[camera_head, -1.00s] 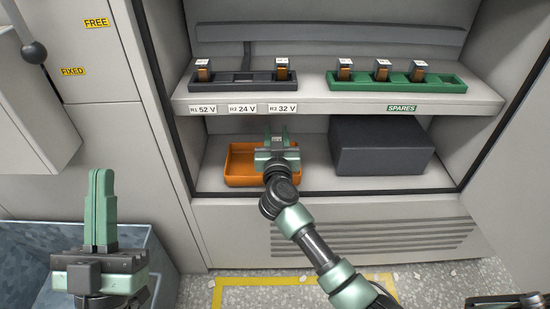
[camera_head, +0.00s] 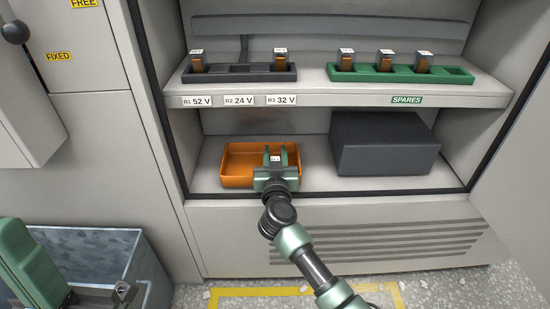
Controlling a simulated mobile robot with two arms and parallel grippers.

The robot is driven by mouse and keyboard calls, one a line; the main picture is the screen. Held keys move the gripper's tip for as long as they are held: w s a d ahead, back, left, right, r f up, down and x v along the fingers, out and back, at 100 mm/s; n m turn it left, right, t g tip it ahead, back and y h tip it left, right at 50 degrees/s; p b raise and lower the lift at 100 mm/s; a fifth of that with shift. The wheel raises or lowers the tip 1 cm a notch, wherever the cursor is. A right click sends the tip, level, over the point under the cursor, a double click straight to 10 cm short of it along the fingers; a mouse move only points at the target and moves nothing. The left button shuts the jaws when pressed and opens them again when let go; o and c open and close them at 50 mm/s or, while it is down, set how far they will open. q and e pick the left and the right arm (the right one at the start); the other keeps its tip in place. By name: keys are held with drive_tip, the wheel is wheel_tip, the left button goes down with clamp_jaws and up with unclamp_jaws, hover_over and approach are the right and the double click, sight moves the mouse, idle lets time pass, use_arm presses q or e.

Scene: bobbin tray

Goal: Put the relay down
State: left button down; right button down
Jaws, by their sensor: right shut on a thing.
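My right gripper (camera_head: 275,158) is over the right part of the orange tray (camera_head: 237,183) on the lower shelf. It is shut on a relay (camera_head: 275,161), whose pale labelled top shows between the fingers. The fingers and wrist hide the relay's lower part, so I cannot tell whether it touches the tray floor. The visible left part of the tray is empty. My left gripper (camera_head: 28,262) is at the lower left, cut by the picture edge, with its fingers together and nothing seen in them.
On the upper shelf, a dark rack (camera_head: 240,76) holds relays at both ends with a gap between. A green spares rack (camera_head: 452,72) holds three relays. A dark grey box (camera_head: 385,145) stands right of the tray. A grey-blue bin (camera_head: 140,262) is at lower left.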

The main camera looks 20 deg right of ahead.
drive_tip(key=c, duration=1.1)
unclamp_jaws()
drive_tip(key=shift+o, duration=0.2)
